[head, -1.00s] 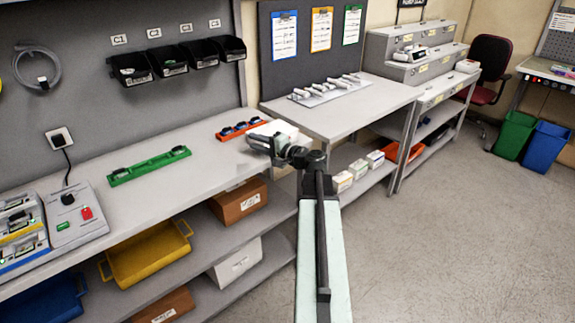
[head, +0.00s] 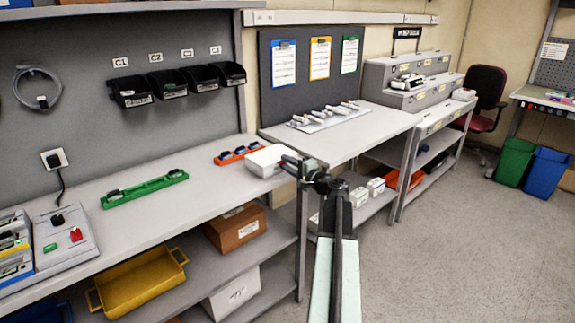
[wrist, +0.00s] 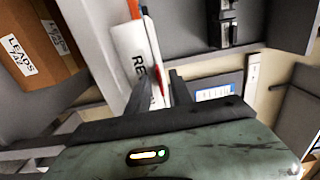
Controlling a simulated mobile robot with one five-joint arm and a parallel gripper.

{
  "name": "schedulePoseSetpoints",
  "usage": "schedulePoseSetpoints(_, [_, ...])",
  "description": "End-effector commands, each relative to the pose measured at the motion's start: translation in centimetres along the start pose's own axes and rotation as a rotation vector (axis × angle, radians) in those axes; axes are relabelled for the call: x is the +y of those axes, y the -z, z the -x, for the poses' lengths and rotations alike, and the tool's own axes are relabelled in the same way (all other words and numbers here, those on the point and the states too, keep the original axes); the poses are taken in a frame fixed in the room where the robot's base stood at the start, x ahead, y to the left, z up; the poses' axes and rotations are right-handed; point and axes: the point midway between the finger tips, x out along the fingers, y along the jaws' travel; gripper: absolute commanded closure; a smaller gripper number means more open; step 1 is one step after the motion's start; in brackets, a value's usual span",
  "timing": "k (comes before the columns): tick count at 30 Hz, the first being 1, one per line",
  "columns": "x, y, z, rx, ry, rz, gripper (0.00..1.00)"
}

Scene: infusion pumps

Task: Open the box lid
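A white box (head: 268,161) stands on the bench near its right front end, and its top looks closed. In the wrist view the white box (wrist: 132,45) shows a label starting "RE", with the rest cut off by my gripper. My gripper (head: 289,163) is just right of the box in the head view, at about its height. In the wrist view my gripper's fingers (wrist: 158,82) are apart, with the box side close in front of them. I cannot tell whether a finger touches the box. Nothing shows held.
An orange-red tray (head: 238,153) sits behind the white box, and a green tray (head: 145,188) farther left on the bench (head: 205,197). A brown box (head: 236,228) is on the shelf below. A second table (head: 345,133) stands to the right.

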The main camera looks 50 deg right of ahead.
Motion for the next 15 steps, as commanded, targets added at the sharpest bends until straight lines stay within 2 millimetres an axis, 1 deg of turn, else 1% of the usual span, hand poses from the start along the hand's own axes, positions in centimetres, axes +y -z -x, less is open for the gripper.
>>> schedulePoseSetpoints(6, [0.01,-0.06,-0.09,0.000,0.000,0.000,0.74])
schedulePoseSetpoints(7, [0.01,-0.06,-0.09,-0.001,0.000,0.000,0.79])
schedulePoseSetpoints(8, [0.01,-0.07,-0.09,-0.001,0.000,0.000,0.88])
schedulePoseSetpoints(9, [0.01,-0.07,-0.09,-0.001,0.000,0.000,0.99])
schedulePoseSetpoints(10, [0.01,-0.07,-0.09,-0.001,0.000,0.000,1.00])
schedulePoseSetpoints(15, [0.01,-0.09,-0.10,-0.001,0.000,0.000,1.00])
